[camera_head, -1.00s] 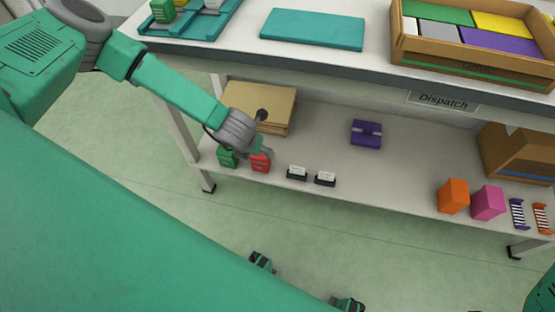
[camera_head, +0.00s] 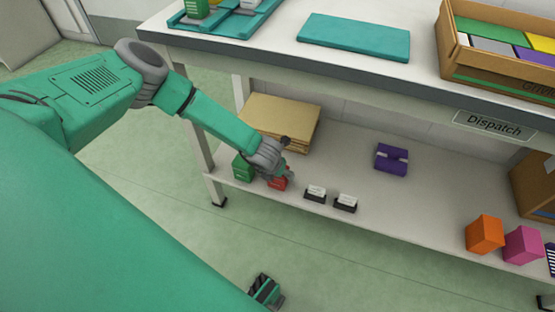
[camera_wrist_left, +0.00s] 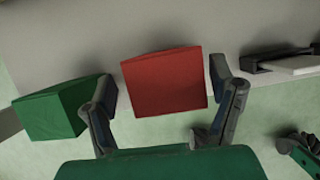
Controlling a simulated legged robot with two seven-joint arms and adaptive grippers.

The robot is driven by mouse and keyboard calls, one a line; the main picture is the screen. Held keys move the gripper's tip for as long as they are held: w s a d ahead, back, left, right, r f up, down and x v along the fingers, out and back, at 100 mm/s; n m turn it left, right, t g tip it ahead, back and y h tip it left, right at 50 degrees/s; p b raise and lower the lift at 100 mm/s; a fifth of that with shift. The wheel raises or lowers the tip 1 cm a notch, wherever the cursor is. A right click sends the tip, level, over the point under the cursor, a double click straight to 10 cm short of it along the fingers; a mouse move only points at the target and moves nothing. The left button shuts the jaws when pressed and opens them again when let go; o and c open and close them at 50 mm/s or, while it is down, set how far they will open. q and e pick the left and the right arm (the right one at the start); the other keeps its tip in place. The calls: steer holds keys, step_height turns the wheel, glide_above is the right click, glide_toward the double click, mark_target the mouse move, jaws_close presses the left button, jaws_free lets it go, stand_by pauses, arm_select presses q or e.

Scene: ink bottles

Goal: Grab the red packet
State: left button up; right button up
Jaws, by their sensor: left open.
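The red packet (camera_head: 278,183) stands on the lower shelf near its front edge, partly hidden by my left gripper (camera_head: 284,175) in the head view. In the left wrist view the red packet (camera_wrist_left: 165,82) lies between the two spread fingers of my left gripper (camera_wrist_left: 163,105). A gap shows on the left side; the right finger is very close to the packet, and I cannot tell whether it touches. A green packet (camera_head: 243,166) stands just left of it and also shows in the left wrist view (camera_wrist_left: 60,107), close to the left finger.
Two small black holders with white cards (camera_head: 316,193) stand to the right on the lower shelf (camera_head: 420,215). Brown flat boxes (camera_head: 280,120) lie behind the gripper. A purple packet (camera_head: 391,159), an orange box (camera_head: 484,234) and a pink box (camera_head: 523,245) are further right. The upper tabletop (camera_head: 430,85) overhangs.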

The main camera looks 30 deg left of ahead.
arm_select(q)
steer(key=shift+w+f, duration=0.2)
steer(key=shift+f, duration=0.25)
steer(key=shift+d+r, duration=0.25)
steer(key=shift+d, duration=0.15)
steer(key=c, duration=1.3)
steer(key=shift+o, duration=0.2)
steer(key=shift+a+f, duration=0.1)
steer(key=shift+a, duration=0.25)
